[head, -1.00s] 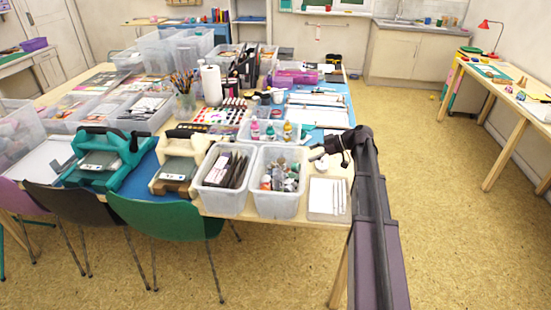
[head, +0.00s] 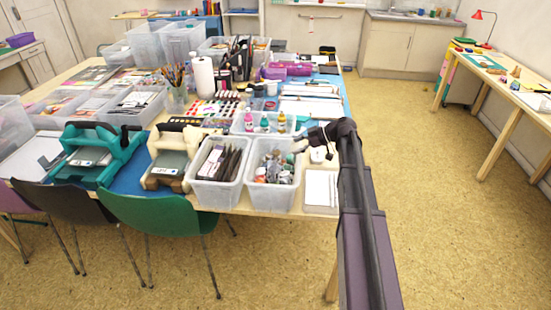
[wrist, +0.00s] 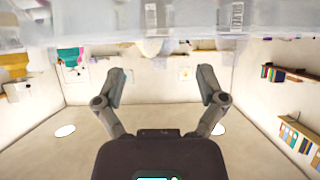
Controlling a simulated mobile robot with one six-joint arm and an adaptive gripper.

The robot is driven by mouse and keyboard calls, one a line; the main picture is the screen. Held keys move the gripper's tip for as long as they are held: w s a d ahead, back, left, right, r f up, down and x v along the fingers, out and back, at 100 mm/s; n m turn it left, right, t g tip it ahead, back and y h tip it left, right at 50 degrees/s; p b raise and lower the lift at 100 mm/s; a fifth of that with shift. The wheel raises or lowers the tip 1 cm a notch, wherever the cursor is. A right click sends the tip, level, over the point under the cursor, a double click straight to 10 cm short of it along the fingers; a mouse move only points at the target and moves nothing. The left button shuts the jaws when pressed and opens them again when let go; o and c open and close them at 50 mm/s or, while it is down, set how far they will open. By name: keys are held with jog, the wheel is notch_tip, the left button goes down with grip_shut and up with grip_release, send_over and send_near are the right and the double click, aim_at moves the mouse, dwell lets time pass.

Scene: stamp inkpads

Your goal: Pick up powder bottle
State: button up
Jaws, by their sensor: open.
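In the head view, small upright bottles stand in a clear tray (head: 236,128): one pink (head: 249,122), one teal (head: 265,125) and one yellow (head: 282,124). A clear bin (head: 272,203) in front of it holds several more small bottles and tubes (head: 272,172). I cannot tell which of these is the powder bottle. My gripper (head: 298,146) is small in the head view, near the bin's back right corner and right of the tray. In the wrist view my gripper (wrist: 161,82) has its two fingers wide apart with nothing between them. Blurred clear plastic (wrist: 110,30) fills the top there.
A second clear bin (head: 214,195) with dark packets stands left of the bottle bin. A pad with white tools (head: 321,188) and a white object (head: 318,154) lie to the right. A paper roll (head: 203,78) stands farther back. The floor right of the table is clear.

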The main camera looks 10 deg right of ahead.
aim_at(272, 153)
jog(key=b+x, duration=0.1)
jog(key=x, duration=0.2)
jog(key=shift+w+a+f, duration=0.1)
jog(key=shift+a+f, duration=0.15)
jog(key=shift+a, duration=0.05)
jog(key=shift+w+a+f+b, duration=0.1)
jog(key=shift+a+b, duration=0.2)
jog(key=shift+a, duration=0.1)
jog(key=shift+a, duration=0.1)
jog(key=shift+r+b+x, duration=0.2)
jog(key=shift+b+x, duration=0.8)
jog(key=shift+x, duration=1.55)
jog(key=shift+w, duration=0.2)
jog(key=c, duration=1.2)
